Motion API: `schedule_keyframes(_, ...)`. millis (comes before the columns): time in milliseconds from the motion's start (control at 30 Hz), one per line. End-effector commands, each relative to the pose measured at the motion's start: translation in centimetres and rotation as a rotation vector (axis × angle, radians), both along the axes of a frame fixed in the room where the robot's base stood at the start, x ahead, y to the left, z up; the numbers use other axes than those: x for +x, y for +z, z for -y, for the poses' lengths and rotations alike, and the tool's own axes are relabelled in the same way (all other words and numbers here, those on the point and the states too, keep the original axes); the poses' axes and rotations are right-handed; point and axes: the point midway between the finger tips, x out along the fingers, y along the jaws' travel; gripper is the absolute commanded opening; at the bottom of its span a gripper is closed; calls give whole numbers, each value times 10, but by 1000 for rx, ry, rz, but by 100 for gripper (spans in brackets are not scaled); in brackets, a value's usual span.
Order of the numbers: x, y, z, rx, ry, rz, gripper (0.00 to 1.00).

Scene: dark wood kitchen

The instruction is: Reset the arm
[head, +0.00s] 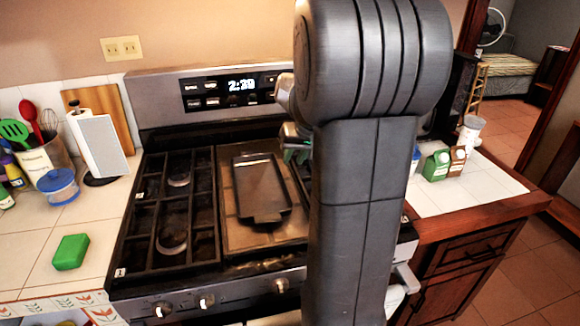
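My dark grey arm rises in front of the stove (160,245), covering the middle right of the head view. Only a small part of my gripper (297,152) shows, at the left edge of the arm and above the right side of the stovetop. The rest of it is hidden behind the arm. I cannot tell whether it is open or shut, or whether it holds anything.
A dark tray (262,190) lies on the middle of the stovetop. A green sponge (71,251), a lidded container (58,186), a utensil holder (48,160) and a paper towel roll (97,145) are on the left counter. Cartons (437,165) stand on the right counter.

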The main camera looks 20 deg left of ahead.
Motion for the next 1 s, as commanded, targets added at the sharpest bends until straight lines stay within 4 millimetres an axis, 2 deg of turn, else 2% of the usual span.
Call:
schedule_keyframes(200,-3,11,4,0,0,0,24)
schedule_keyframes(567,-2,8,3,-1,0,-1,24)
schedule_keyframes(767,3,-15,-5,-2,0,-5,24)
schedule_keyframes(1000,14,-57,-22,-2,1,-5,24)
